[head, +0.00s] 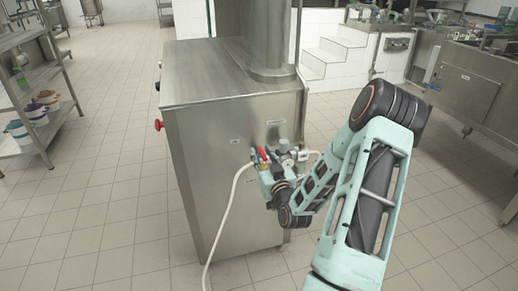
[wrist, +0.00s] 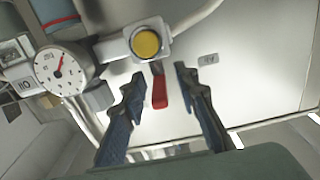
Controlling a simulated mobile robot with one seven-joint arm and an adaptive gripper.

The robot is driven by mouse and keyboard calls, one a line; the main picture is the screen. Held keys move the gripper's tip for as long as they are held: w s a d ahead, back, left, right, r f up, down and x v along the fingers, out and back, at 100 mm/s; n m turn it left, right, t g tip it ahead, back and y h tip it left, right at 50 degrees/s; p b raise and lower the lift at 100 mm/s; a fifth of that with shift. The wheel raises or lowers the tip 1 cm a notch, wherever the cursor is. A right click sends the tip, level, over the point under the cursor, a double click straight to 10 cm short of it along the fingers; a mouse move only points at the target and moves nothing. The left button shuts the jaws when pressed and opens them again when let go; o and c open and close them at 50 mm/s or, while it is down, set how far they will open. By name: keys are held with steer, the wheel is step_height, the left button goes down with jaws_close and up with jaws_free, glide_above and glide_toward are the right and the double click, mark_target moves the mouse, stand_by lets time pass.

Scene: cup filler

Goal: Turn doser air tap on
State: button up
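The air tap's red lever handle (wrist: 159,92) shows in the wrist view, just below a square fitting with a yellow round cap (wrist: 146,43). My gripper (wrist: 160,75) is open, with one blue finger on each side of the red handle. Gaps show between the handle and both fingers, and I cannot see contact. In the head view, red (head: 266,154) shows at the fittings on the steel cabinet's side, and my gripper (head: 262,163) is right at them. My wrist hides part of the fittings there.
A pressure gauge (wrist: 57,68) sits left of the yellow cap. The steel cabinet (head: 222,140) stands on a tiled floor, with a white hose (head: 228,210) hanging down its side. A red knob (head: 158,125) sticks out at its left. Shelving (head: 38,90) stands far left.

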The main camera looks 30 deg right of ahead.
mark_target(259, 148)
steer(key=shift+x, duration=1.9)
jaws_close()
